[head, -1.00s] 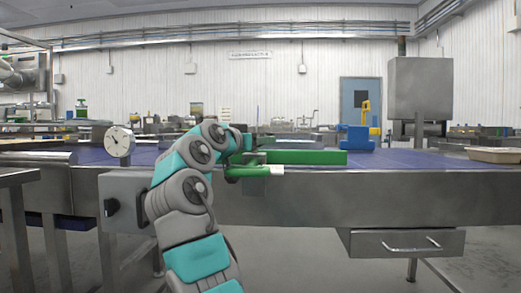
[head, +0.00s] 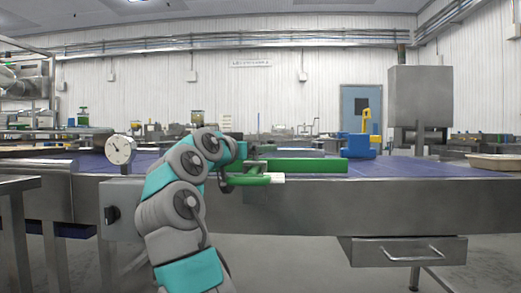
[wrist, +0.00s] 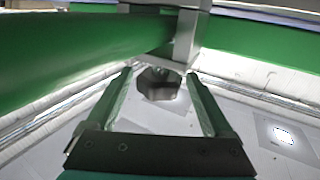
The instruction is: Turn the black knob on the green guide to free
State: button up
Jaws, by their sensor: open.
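The green guide (head: 305,166) runs along the near edge of the blue conveyor in the head view. In the wrist view a green bar (wrist: 75,55) of it crosses the upper left, and another green length shows at the upper right. The dark knob (wrist: 158,84) hangs below a grey bracket (wrist: 187,38). My gripper (wrist: 160,73) is open, with one finger on each side of the knob; I see gaps between fingers and knob. In the head view my arm reaches the guide, and the knob cannot be made out there.
A dial gauge (head: 120,149) stands left of my arm, above a grey box with a black switch (head: 112,215). A blue block (head: 358,146) sits on the conveyor to the right. A pale tray (head: 495,161) lies at the far right. A drawer (head: 405,250) hangs below the conveyor.

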aim_at(254, 171)
jog(key=v, duration=0.6)
jog(key=shift+d, duration=0.1)
